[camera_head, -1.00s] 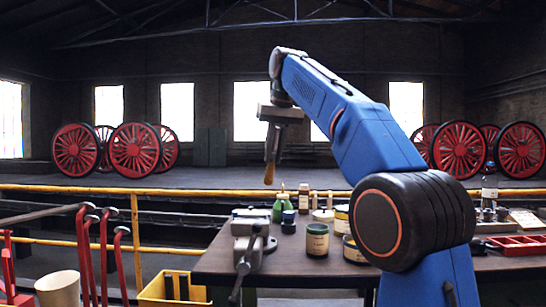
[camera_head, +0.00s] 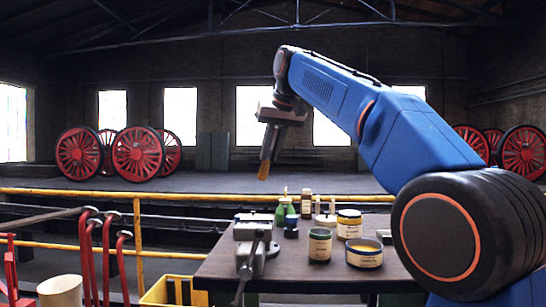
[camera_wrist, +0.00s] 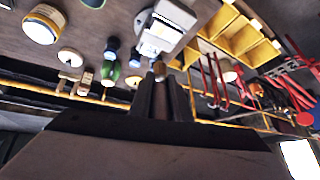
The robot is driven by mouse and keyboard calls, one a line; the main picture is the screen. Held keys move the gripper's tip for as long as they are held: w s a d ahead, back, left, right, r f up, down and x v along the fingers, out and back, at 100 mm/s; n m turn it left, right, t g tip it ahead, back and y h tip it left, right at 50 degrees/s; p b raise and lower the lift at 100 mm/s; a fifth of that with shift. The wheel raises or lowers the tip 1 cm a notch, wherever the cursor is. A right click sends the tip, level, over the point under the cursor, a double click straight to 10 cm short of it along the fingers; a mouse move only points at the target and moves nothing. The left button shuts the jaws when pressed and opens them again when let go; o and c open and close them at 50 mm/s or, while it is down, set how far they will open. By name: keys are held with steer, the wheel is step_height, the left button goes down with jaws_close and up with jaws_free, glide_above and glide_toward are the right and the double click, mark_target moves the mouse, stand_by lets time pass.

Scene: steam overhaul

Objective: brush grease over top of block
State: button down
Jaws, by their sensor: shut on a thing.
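My gripper (camera_head: 271,138) is shut on a brush (camera_head: 263,171) with tan bristles. The brush hangs down, tilted, high above the bench and apart from everything. In the wrist view the gripper (camera_wrist: 163,102) and the bristle tip (camera_wrist: 159,71) point toward the grey vise (camera_wrist: 177,14). The vise (camera_head: 254,246) stands at the bench's left front. A pale, bright-topped piece (camera_wrist: 161,36) shows at its jaws in the wrist view; I cannot tell for sure that it is the block. An open tin (camera_head: 364,253) with amber contents sits right of the vise.
A yellow bin (camera_head: 172,292), red-handled tools (camera_head: 104,255) and a yellow railing (camera_head: 180,195) lie left and behind.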

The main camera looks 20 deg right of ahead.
mark_target(263, 171)
steer(key=shift+a+f, duration=0.1)
steer(key=shift+f, duration=2.3)
